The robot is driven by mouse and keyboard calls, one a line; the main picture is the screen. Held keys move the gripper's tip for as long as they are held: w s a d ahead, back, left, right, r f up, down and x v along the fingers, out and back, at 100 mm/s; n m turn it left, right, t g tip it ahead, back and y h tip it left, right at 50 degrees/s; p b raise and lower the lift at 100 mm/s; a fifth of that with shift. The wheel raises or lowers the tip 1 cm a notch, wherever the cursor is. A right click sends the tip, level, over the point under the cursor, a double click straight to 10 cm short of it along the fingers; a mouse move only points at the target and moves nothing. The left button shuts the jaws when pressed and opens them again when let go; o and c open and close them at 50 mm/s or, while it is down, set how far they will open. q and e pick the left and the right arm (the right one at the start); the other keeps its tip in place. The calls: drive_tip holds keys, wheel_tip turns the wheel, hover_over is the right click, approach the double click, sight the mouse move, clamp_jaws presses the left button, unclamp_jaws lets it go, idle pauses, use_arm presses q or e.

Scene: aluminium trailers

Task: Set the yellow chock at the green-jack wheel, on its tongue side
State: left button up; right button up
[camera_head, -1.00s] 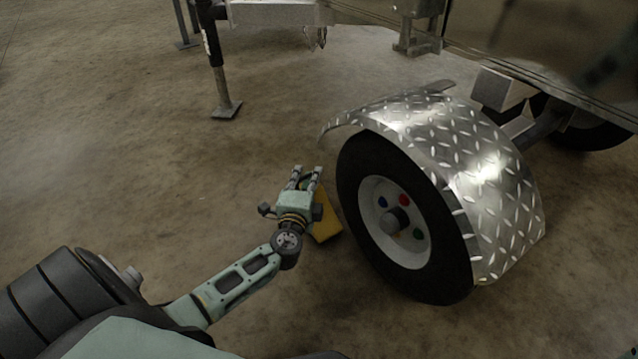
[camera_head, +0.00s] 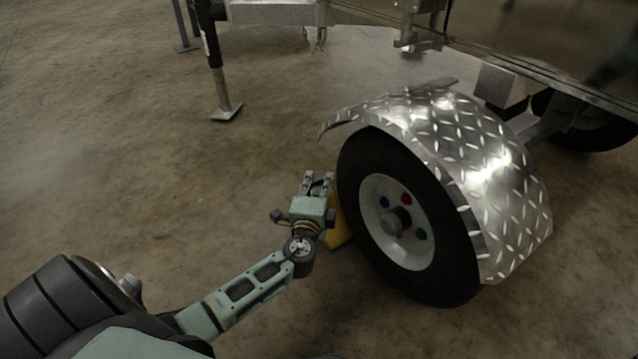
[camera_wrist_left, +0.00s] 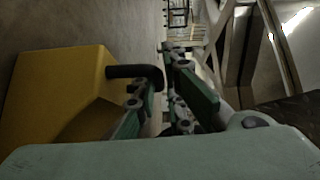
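My left gripper (camera_head: 319,176) is low beside the left side of the black-tyred wheel (camera_head: 398,222). The yellow chock (camera_head: 341,232) shows partly behind the gripper, close to the tyre; I cannot tell if they touch. In the left wrist view the chock (camera_wrist_left: 62,98) is at the left, and its dark bent handle (camera_wrist_left: 135,72) reaches between the fingers of the left gripper (camera_wrist_left: 160,95). The fingers look closed on this handle, though the contact is partly hidden. No green jack can be made out. My right gripper is not in view.
A diamond-plate fender (camera_head: 470,170) arches over the wheel. A jack leg (camera_head: 217,75) with a foot plate stands at the upper left, near the trailer tongue (camera_head: 275,12). Another wheel (camera_head: 585,125) is at the far right. The floor (camera_head: 130,170) on the left is clear.

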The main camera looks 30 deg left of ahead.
use_arm(q)
drive_tip(key=o, duration=0.4)
drive_tip(key=shift+s+d, duration=0.1)
drive_tip(key=p+v, duration=0.4)
drive_tip(key=v, duration=0.7)
drive_tip(key=shift+s, duration=0.45)
drive_tip(key=shift+d, duration=0.15)
